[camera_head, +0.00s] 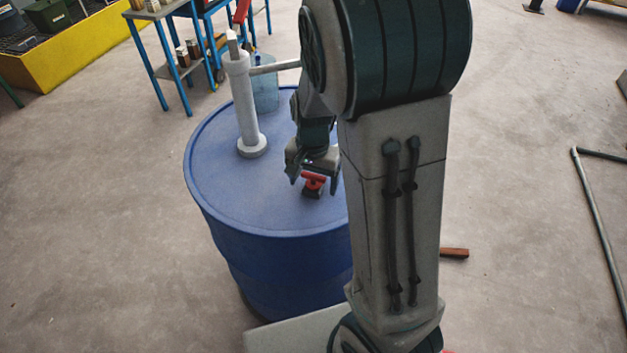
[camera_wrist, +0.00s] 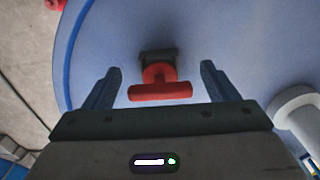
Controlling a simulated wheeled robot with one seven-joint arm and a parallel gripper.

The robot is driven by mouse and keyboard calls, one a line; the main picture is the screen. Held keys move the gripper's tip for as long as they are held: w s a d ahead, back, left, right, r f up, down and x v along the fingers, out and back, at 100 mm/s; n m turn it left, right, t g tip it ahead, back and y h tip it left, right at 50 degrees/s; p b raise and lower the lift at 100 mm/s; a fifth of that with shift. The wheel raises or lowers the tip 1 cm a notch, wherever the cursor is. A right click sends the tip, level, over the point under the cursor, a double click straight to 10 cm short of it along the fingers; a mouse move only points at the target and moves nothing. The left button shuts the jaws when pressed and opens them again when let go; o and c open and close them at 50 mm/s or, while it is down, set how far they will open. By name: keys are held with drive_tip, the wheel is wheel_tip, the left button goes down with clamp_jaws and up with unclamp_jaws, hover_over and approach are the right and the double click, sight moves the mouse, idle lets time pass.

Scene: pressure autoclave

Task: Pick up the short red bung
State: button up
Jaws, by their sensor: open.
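The short red bung (camera_head: 314,180) stands on the blue drum's top (camera_head: 215,180), with a dark base under its red handle. In the wrist view the red bung (camera_wrist: 160,88) shows its crossbar toward me and its dark base behind. My gripper (camera_head: 314,184) is above the drum top, close over the bung. In the wrist view the fingers of my gripper (camera_wrist: 159,80) are apart, one on each side of the bung, with a gap on both sides. Whether the fingertips reach down to the bung's height is unclear.
A grey upright pump pipe (camera_head: 246,110) with a side arm stands on the drum, left of my gripper; its base (camera_wrist: 300,115) shows at the right in the wrist view. A blue shelf rack (camera_head: 185,50) stands behind. The floor on the left is clear.

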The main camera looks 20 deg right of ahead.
drive_tip(key=shift+f, duration=0.25)
drive_tip(key=c, duration=1.1)
drive_tip(key=shift+r, duration=0.15)
